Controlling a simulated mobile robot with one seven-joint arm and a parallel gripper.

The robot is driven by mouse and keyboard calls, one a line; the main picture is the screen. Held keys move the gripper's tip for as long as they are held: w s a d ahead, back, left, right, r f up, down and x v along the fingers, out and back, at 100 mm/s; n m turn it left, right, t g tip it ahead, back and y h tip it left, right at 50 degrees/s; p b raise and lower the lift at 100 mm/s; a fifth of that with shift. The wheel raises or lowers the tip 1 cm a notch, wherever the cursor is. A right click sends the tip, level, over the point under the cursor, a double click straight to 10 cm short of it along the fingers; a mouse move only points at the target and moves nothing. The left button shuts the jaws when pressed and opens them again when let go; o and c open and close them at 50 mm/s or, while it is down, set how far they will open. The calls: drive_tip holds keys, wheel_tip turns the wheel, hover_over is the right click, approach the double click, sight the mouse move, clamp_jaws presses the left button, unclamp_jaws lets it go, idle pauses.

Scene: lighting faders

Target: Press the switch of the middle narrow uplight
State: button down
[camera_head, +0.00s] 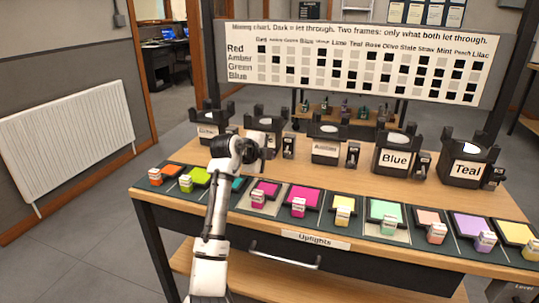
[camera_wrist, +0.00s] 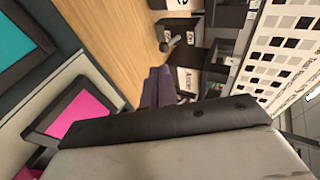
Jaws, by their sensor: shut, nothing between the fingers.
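A row of black uplights with white labels stands along the back of the wooden bench. The middle uplight (camera_head: 327,150) has a small dark switch box (camera_head: 352,156) at its right. Which uplights count as narrow I cannot tell for sure. My gripper is above the bench, left of the middle uplight, in front of the second uplight (camera_head: 265,124) and partly hiding it. In the wrist view my gripper (camera_wrist: 157,80) is shut and empty. Beyond its fingers are a labelled uplight (camera_wrist: 187,80) and a switch box with a lever (camera_wrist: 175,42). I see no contact with any switch.
The Blue uplight (camera_head: 395,160) and Teal uplight (camera_head: 466,172) stand to the right, each with a switch box. Coloured gel frames, such as a magenta one (camera_head: 304,195), line the bench front. A mixing chart (camera_head: 360,62) stands behind. Bare wood lies between frames and uplights.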

drive_tip(key=s+a, duration=0.1)
drive_tip(key=s, duration=0.1)
drive_tip(key=s+a+r, duration=0.1)
drive_tip(key=s, duration=0.1)
drive_tip(key=s+a, duration=0.1)
drive_tip(key=s, duration=0.1)
drive_tip(key=shift+a+r, duration=0.3)
drive_tip(key=shift+r, duration=0.1)
